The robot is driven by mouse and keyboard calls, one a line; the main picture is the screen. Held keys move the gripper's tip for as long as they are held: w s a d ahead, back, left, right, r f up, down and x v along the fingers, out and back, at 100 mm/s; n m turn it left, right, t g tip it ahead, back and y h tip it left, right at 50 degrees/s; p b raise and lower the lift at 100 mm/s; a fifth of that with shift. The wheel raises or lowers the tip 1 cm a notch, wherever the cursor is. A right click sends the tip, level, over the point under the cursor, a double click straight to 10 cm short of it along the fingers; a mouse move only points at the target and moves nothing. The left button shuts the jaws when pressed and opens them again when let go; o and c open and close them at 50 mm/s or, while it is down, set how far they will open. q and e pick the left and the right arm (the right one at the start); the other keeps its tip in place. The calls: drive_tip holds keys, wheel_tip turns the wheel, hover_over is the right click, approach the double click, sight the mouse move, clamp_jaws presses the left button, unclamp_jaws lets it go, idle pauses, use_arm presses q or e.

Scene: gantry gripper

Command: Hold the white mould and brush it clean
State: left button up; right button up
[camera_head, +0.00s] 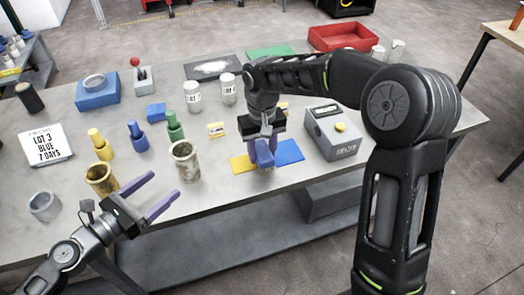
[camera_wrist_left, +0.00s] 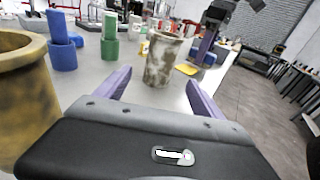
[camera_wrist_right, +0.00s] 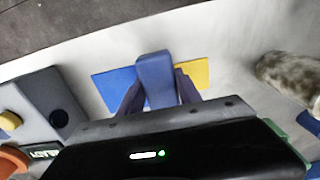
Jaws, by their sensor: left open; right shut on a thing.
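The white mould (camera_head: 185,162), an open-topped cylinder with brown dirt stains, stands upright on the grey table. In the left wrist view the mould (camera_wrist_left: 162,60) stands ahead, between the lines of the finger tips. My left gripper (camera_head: 166,183) is open and empty, just short of the mould and apart from it. My right gripper (camera_wrist_right: 158,84) is shut on a blue block (camera_wrist_right: 156,72), above the yellow and blue pads. In the head view the blue block (camera_head: 264,157) is partly hidden by the gripper; I cannot see bristles.
A yellow mould (camera_head: 102,180) stands beside my left gripper, with a grey ring (camera_head: 45,206) further left. Yellow, blue and green plugs (camera_head: 137,136) stand behind. A grey box with a yellow button (camera_head: 332,134) is right of my right gripper. White jars (camera_head: 193,98) stand further back.

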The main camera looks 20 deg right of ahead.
sight(179, 171)
use_arm(q)
drive_tip(key=x, duration=0.9)
drive_tip(key=shift+w+d, duration=0.1)
drive_tip(key=shift+w, duration=0.05)
drive_tip(key=shift+c, duration=0.5)
drive_tip(key=c, duration=1)
